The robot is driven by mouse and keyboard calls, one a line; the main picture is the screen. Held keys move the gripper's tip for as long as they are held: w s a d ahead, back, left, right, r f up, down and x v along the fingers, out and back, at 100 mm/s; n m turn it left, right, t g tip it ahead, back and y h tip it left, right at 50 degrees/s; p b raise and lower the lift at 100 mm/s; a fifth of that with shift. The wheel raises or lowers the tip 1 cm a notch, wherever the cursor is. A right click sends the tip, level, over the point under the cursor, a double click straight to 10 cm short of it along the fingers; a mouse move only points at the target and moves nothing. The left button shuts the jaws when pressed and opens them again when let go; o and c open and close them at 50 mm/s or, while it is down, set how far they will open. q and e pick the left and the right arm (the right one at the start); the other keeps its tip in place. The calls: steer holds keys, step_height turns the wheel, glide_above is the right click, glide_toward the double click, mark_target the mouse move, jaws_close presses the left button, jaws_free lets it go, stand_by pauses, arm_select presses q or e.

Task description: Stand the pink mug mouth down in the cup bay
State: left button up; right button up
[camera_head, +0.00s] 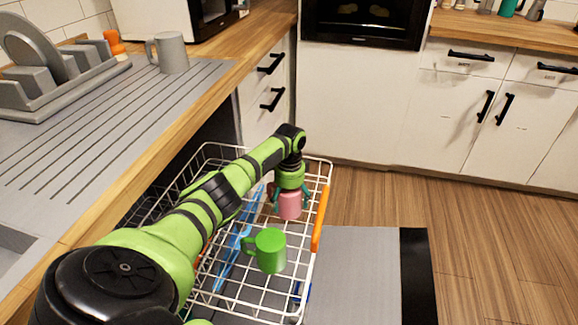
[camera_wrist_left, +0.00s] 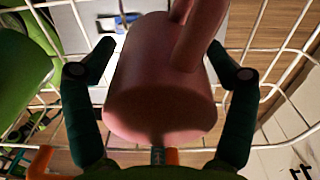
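The pink mug (camera_head: 290,207) is in the far right part of a white wire basket (camera_head: 206,147). In the left wrist view the pink mug (camera_wrist_left: 160,112) shows a flat dark end facing the camera, with its handle at the top; it looks mouth down. My left gripper (camera_head: 291,192) is over it with a finger on each side. In the left wrist view the fingers (camera_wrist_left: 160,60) stand apart, with narrow gaps beside the mug; contact at the tips is hard to judge. The mug's lower rim is hidden. My right gripper is out of view.
A green mug (camera_head: 270,250) stands in the basket nearer than the pink one. A blue strip (camera_head: 236,238) lies to their left, and an orange handle (camera_head: 320,218) is on the right side. A grey mug (camera_head: 171,53) and plate rack (camera_head: 48,75) are on the left counter.

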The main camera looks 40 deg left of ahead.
arm_select(q)
steer(key=shift+r, duration=0.1)
stand_by(0.3)
step_height(320, 180, up, 12)
steer(key=shift+f, duration=0.1)
stand_by(0.3)
stand_by(0.4)
